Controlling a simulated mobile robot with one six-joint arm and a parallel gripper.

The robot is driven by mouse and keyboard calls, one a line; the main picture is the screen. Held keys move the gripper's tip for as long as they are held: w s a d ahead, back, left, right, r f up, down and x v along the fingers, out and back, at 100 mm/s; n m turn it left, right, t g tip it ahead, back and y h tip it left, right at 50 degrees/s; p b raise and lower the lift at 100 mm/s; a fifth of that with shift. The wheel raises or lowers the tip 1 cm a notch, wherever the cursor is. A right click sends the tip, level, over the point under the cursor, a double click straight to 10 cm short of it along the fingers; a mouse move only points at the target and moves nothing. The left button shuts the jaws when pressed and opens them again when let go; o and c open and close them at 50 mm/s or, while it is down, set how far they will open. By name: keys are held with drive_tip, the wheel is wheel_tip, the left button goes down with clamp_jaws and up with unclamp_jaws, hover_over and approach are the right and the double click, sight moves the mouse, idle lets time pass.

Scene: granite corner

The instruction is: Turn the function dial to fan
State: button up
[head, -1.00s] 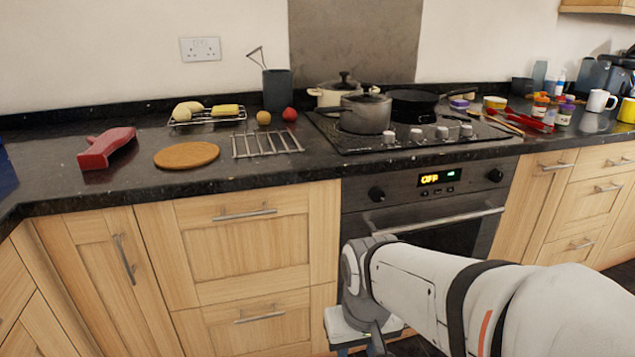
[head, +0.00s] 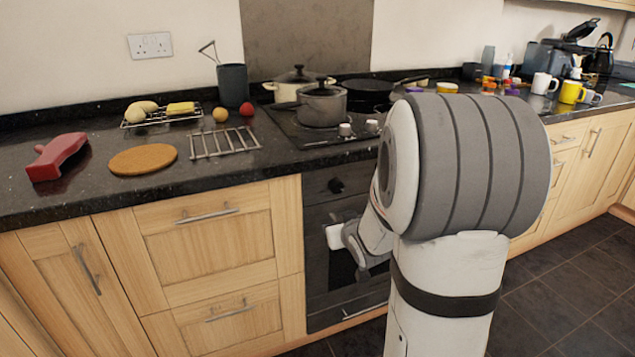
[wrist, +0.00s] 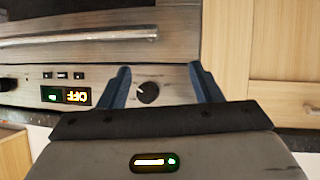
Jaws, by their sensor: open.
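The oven's control panel (wrist: 180,87) appears upside down in the wrist view. A round black dial (wrist: 148,92) with a pale pointer mark sits between the two blue fingers of my open gripper (wrist: 161,72). No finger visibly touches it. The lit display (wrist: 66,95) beside it reads OFF. Another black knob (wrist: 8,85) is cut by the left edge. In the head view one oven dial (head: 336,186) shows left of my arm; the display and the other dial are hidden behind the arm. No dial label is readable.
The oven handle (wrist: 75,37) crosses the wrist view beyond the panel. A wooden cupboard front (wrist: 280,50) adjoins the oven. On the counter above are a lidded grey pot (head: 322,107), a wire rack (head: 224,143) and a round brown mat (head: 143,159).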

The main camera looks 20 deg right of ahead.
sight(338, 190)
drive_tip(key=w+d+r+t, duration=0.1)
drive_tip(key=w+t, duration=0.1)
drive_tip(key=w, duration=0.1)
drive_tip(key=w+d+r+t+y, duration=0.1)
drive_tip(key=w+t, duration=0.1)
drive_tip(key=w, duration=0.2)
drive_tip(key=w+d+r+t+y, duration=0.1)
drive_tip(key=w+d, duration=0.1)
drive_tip(key=w, duration=0.1)
drive_tip(key=shift+w+n+t+p, duration=0.25)
drive_tip(key=shift+n+t+p, duration=0.15)
drive_tip(key=c, duration=1)
drive_tip(key=shift+f, duration=0.1)
drive_tip(key=shift+b, duration=0.5)
